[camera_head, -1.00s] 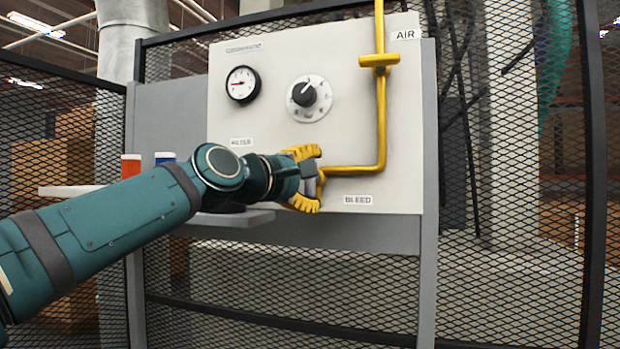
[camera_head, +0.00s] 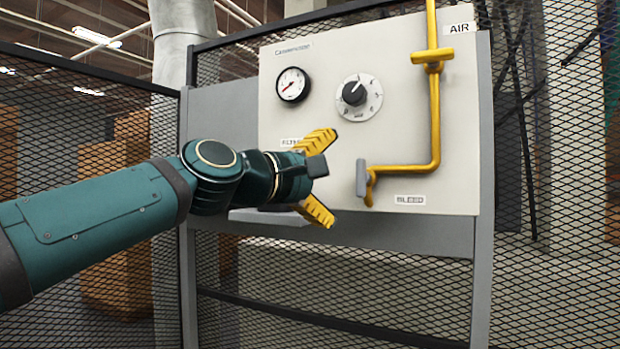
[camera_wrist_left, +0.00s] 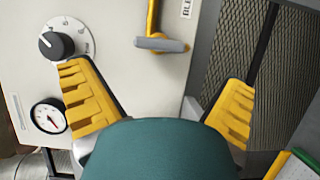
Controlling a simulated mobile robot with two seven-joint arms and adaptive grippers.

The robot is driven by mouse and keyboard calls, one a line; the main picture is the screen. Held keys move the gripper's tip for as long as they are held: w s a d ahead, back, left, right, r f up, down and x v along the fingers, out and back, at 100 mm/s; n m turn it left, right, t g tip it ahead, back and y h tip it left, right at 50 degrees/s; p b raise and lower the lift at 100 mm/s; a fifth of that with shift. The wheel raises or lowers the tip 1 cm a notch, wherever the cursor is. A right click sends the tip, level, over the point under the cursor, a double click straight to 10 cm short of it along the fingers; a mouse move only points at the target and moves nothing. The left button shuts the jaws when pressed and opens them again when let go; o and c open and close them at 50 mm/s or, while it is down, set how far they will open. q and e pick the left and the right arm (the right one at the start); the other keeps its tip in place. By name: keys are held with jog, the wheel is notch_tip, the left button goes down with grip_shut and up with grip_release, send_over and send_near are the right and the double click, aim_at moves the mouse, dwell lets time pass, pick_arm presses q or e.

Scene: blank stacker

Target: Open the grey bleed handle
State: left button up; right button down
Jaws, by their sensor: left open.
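The grey bleed handle (camera_head: 361,178) is at the lower end of the yellow pipe (camera_head: 436,120), left of the BLEED label (camera_head: 410,199). It appears upright in the head view. In the left wrist view the handle (camera_wrist_left: 162,44) lies across the picture, beyond the fingers and between their lines. My left gripper (camera_head: 328,178) is open, with yellow fingers spread wide, just left of the handle in the head view and apart from it. The left gripper (camera_wrist_left: 158,80) holds nothing in the wrist view. My right gripper is in neither view.
The pale panel (camera_head: 300,75) carries a dial gauge (camera_head: 293,84), a round selector knob (camera_head: 355,93) and a yellow AIR valve handle (camera_head: 432,57). A grey shelf (camera_head: 268,216) is partly hidden behind my left arm. Mesh fencing (camera_head: 560,270) surrounds the panel.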

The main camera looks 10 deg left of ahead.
pick_arm(q)
jog(key=shift+v, duration=2.15)
